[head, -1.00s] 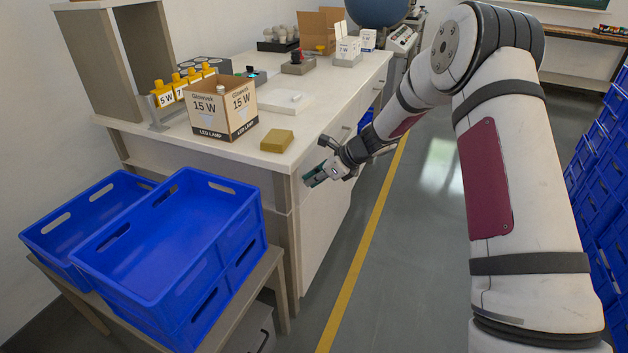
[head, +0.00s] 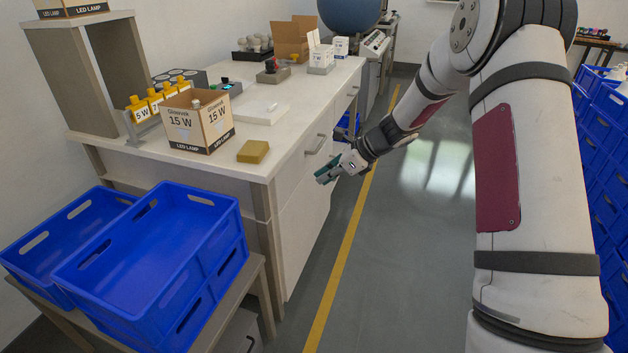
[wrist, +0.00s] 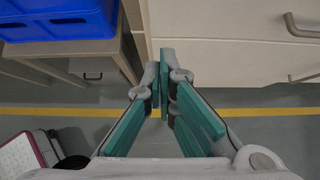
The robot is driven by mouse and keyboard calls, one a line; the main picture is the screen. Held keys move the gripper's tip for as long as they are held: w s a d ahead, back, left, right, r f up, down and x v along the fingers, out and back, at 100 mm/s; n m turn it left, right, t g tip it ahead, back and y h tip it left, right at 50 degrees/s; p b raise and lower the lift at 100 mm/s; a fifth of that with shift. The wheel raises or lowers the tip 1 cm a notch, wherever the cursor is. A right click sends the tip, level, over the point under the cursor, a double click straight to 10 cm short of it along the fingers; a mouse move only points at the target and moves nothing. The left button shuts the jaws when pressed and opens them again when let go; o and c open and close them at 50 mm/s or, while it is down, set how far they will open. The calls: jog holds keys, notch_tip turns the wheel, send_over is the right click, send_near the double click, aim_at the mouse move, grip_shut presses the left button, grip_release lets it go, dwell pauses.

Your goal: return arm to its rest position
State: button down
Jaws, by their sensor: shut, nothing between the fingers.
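My gripper (head: 328,175) is in front of the workbench's drawer side, out over the floor and to the right of the bench. Its teal fingers are shut and empty. In the wrist view the gripper (wrist: 164,58) points toward the bench's pale front, with its fingertips together. My arm reaches in from the right side of the head view, bent at the elbow.
The workbench (head: 276,140) carries a 15 W lamp box (head: 198,122) and a yellow-brown block (head: 253,151). Blue crates (head: 150,262) stand on a low stand at lower left. More blue crates (head: 598,150) are stacked at right. The floor with its yellow line (head: 345,250) is clear between.

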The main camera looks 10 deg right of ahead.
jog(key=s+a+r+n+g+h, duration=0.1)
jog(key=s+a+r+n+g, duration=0.15)
jog(key=s+r+n, duration=0.65)
jog(key=s+a+r+n+g+h, duration=0.1)
jog(key=s+a+r+n, duration=0.3)
jog(key=s+r, duration=0.65)
jog(key=s+d+f+n+h, duration=0.15)
jog(key=s+n, duration=0.25)
jog(key=s, duration=0.6)
jog(key=s+d+n+h, duration=0.2)
jog(key=s+n, duration=0.2)
jog(key=s, duration=0.6)
jog(key=s+d+f+n+h, duration=0.15)
jog(key=s+n, duration=0.25)
jog(key=s, duration=0.6)
notch_tip(320, 180, up, 21)
jog(key=t+p, duration=0.2)
jog(key=p, duration=1.6)
jog(key=shift+t+p, duration=0.3)
jog(key=shift+t, duration=0.05)
